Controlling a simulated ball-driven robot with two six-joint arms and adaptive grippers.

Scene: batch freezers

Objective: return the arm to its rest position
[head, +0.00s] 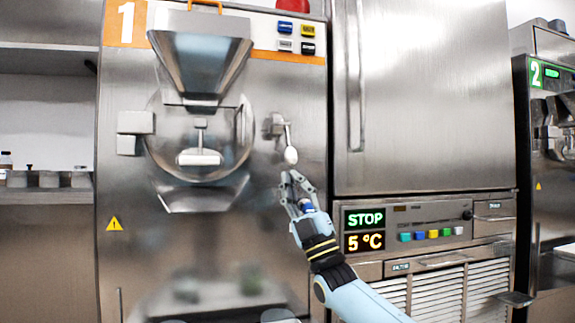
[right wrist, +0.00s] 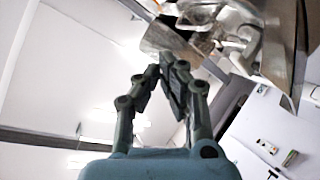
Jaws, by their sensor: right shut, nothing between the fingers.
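My right gripper (head: 296,184) is raised in front of batch freezer 1 (head: 285,220), pointing up. Its fingers are shut and empty, and they also show closed in the right wrist view (right wrist: 168,68). The fingertips are just below the white knob of a lever (head: 290,155) on the freezer's front; I cannot tell whether they touch it. My right arm (head: 355,298) comes in from the lower right. My left gripper is not in view.
The freezer's round door (head: 200,135) and hopper (head: 200,65) are left of the gripper. A steel cabinet (head: 430,100) with a STOP and 5 °C panel (head: 365,230) stands on the right. Freezer 2 (head: 545,150) is at the far right. A shelf (head: 45,197) is at left.

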